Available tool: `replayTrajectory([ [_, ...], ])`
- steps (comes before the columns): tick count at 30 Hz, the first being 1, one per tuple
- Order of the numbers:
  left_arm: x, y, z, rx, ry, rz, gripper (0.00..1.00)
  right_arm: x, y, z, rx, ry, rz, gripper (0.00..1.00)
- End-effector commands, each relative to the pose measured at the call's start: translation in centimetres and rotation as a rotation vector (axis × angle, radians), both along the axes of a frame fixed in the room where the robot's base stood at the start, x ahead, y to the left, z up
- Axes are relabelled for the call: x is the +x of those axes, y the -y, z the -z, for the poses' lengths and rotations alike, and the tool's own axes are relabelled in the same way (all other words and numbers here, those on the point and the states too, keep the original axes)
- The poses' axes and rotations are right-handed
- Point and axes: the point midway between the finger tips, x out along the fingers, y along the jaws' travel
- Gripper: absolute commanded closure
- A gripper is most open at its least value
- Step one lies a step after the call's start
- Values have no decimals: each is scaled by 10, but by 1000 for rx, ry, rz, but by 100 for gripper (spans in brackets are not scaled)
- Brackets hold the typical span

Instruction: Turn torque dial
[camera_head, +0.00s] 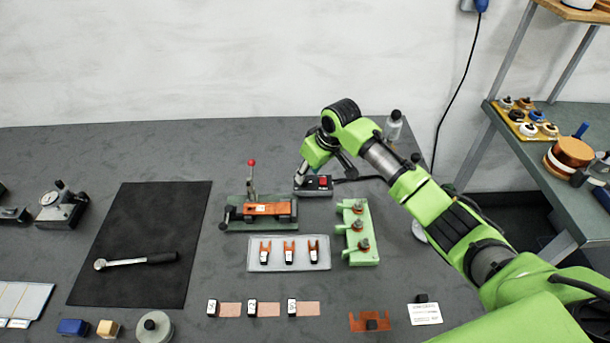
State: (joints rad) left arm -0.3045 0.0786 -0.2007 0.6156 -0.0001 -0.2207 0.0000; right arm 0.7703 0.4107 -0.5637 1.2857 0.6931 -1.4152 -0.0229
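My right gripper (302,176) reaches down at a small dark device with a red button (323,181) behind the green fixture. The gripper's fingertips are small and partly hidden by the wrist and the device, so I cannot tell whether they are open, shut or touching it. No part clearly marked as a torque dial shows; any dial on this device would be hidden by my gripper. My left gripper is not in view.
A green fixture with a red-knobbed lever (259,226) stands before the device. A grey tray with forked copper pieces (289,265) and a light green rack (358,256) are close by. A clear bottle (394,126) stands behind my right arm. Labelled copper strips lie in front.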

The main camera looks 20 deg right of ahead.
Motion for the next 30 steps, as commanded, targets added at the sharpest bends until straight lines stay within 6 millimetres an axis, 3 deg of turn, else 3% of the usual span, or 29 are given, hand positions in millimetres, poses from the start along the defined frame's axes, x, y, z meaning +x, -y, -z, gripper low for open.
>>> replayTrajectory([
  [3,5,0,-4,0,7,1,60,7,-3,18,0,-2,0,68],
  [9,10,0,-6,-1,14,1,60,14,-6,36,0,0,0,68],
  [20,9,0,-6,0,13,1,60,16,-6,41,0,2,-1,68],
  [21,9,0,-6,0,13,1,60,16,-7,40,0,2,-1,70],
  [24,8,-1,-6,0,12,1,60,16,-7,40,0,2,-1,96],
  [25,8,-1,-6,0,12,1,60,16,-7,40,0,2,-1,100],
  [30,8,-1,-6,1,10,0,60,16,-7,40,0,2,-1,100],
])
